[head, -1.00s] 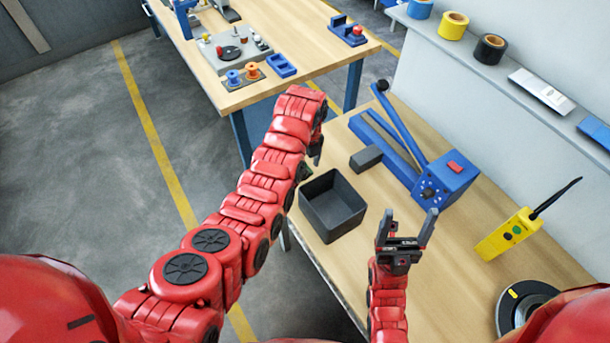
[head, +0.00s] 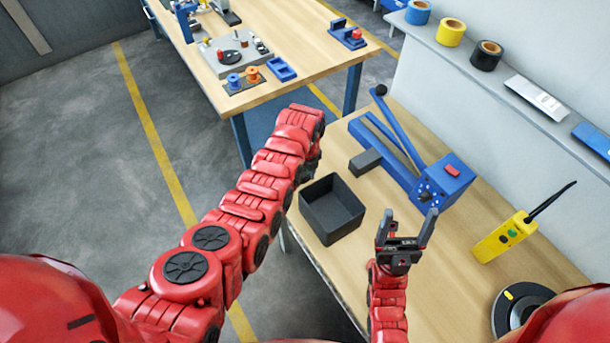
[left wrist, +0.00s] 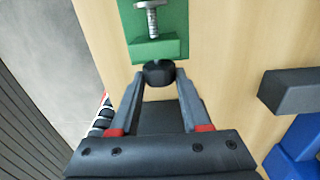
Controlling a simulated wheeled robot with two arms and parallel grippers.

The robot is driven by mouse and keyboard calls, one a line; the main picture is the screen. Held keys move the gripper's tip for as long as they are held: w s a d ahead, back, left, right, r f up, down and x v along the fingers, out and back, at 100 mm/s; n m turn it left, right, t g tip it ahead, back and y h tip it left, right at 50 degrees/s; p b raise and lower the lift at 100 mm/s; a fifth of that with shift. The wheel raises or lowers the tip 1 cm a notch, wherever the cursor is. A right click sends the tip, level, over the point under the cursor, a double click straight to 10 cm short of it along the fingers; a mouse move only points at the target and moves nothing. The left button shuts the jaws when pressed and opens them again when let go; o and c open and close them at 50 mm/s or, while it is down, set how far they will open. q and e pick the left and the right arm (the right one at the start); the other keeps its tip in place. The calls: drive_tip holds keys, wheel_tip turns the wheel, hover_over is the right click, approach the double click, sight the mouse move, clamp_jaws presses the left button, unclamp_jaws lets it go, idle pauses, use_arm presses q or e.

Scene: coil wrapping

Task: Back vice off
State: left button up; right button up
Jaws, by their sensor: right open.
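The green vice (left wrist: 188,30) shows at the top of the left wrist view, with a metal screw (left wrist: 152,20) and a black round knob (left wrist: 158,73) at its near end. My left gripper (left wrist: 159,79) has its fingertips on both sides of the knob and appears shut on it. In the head view my red left arm hides the vice and most of that gripper. My right gripper (head: 407,228) is open and empty above the near table, right of the black bin.
A black open bin (head: 333,228) stands on the near table (head: 440,275). Behind it are a grey block (head: 365,161) and a blue lever tool (head: 440,184). A yellow handheld device (head: 503,237) and a black disc (head: 521,302) lie at the right. Wood between them is clear.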

use_arm(q)
clamp_jaws()
